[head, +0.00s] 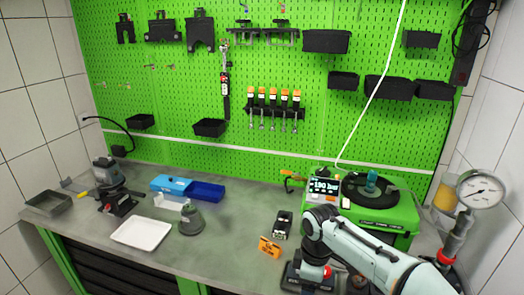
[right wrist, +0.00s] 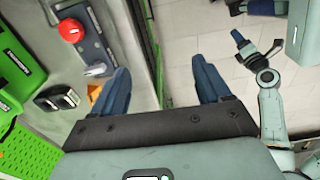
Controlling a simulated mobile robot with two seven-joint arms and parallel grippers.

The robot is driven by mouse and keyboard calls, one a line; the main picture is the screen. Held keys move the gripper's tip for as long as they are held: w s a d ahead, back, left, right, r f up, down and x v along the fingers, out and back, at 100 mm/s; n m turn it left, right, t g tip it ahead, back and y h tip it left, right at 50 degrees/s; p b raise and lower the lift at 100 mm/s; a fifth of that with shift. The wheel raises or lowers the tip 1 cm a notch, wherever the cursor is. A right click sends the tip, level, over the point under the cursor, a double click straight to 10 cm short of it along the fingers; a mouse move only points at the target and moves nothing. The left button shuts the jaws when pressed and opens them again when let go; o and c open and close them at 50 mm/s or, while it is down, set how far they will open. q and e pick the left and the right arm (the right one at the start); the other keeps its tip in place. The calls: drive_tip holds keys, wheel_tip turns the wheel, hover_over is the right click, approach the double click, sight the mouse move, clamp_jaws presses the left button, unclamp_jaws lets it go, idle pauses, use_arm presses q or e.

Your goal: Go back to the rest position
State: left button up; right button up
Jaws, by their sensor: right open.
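My right arm reaches in from the lower right of the head view, over the right part of the workbench (head: 225,265). Its gripper is not visible there. In the right wrist view my right gripper (right wrist: 161,88) shows two blue fingers spread wide with nothing between them. The fingers point past the bench edge, with pale tiled floor below. The head view shows no left arm.
A green test unit (head: 385,219) stands at the right behind my arm, beside a pressure gauge (head: 481,190). A device with a red knob (right wrist: 71,31) sits close to my right gripper. A white tray (head: 142,233) and blue box (head: 171,185) are on the left.

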wheel_tip(320, 180, down, 18)
drive_tip(key=a+m+g+y, duration=0.1)
drive_tip(key=m+y, duration=0.1)
drive_tip(key=m, duration=0.2)
drive_tip(key=s+f+m+y, duration=0.2)
drive_tip(key=s+f+m, duration=0.65)
drive_tip(key=f, duration=0.75)
drive_tip(key=s+d+f+m, duration=0.1)
drive_tip(key=s+f+m, duration=0.2)
drive_tip(key=s, duration=0.4)
drive_tip(key=s+f+m, duration=0.3)
drive_tip(key=s, duration=0.4)
drive_tip(key=shift+d+f+t+h, duration=0.3)
drive_tip(key=shift+d+t, duration=0.1)
